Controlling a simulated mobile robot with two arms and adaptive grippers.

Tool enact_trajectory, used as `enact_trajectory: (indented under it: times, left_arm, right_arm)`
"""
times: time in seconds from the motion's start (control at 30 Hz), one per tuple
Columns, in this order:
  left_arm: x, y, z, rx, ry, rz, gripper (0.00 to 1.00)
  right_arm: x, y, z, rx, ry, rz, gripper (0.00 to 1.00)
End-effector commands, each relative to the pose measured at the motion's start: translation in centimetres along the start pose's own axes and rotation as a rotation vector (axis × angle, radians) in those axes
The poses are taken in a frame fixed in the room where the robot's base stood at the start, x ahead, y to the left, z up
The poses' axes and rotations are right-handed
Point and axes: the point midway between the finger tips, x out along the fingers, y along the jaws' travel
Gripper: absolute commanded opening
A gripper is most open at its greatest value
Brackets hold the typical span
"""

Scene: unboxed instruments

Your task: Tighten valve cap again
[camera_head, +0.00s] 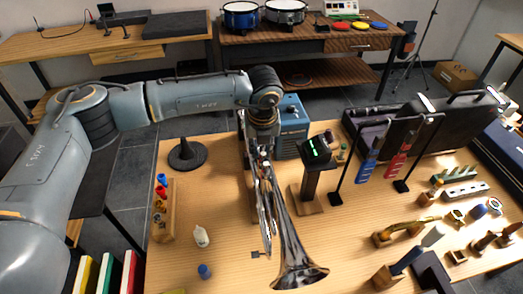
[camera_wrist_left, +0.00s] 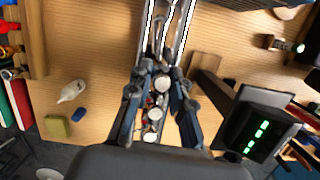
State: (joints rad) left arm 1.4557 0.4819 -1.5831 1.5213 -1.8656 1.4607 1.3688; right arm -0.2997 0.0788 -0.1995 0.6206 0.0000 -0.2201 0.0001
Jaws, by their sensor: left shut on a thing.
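A silver trumpet (camera_head: 292,262) is on the wooden table, its bell toward the near edge in the head view. Its tubing (camera_wrist_left: 181,32) runs up the top of the left wrist view. Round pale valve caps (camera_wrist_left: 161,84) show in a row between the fingers of my left gripper (camera_wrist_left: 162,72). That gripper is shut on the trumpet at the valve section; I cannot tell whether the tips grip a cap itself. In the head view my left gripper (camera_head: 261,150) comes down over the far end of the trumpet, hiding part of it. My right gripper is not in view.
A black stand with a green-lit display (camera_head: 314,147) is close right of the trumpet. A blue box (camera_head: 292,125) stands behind it. Several instruments and tools crowd the right side.

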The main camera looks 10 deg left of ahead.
Motion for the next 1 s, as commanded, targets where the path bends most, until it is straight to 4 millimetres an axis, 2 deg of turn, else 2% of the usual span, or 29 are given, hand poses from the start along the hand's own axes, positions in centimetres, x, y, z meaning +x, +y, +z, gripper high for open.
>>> enact_trajectory:
  times: [1.0]
  left_arm:
    - [-0.1,-0.4,-0.1,0.483,-0.005,-0.109,0.00]
  right_arm:
    - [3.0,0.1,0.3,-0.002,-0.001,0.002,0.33]
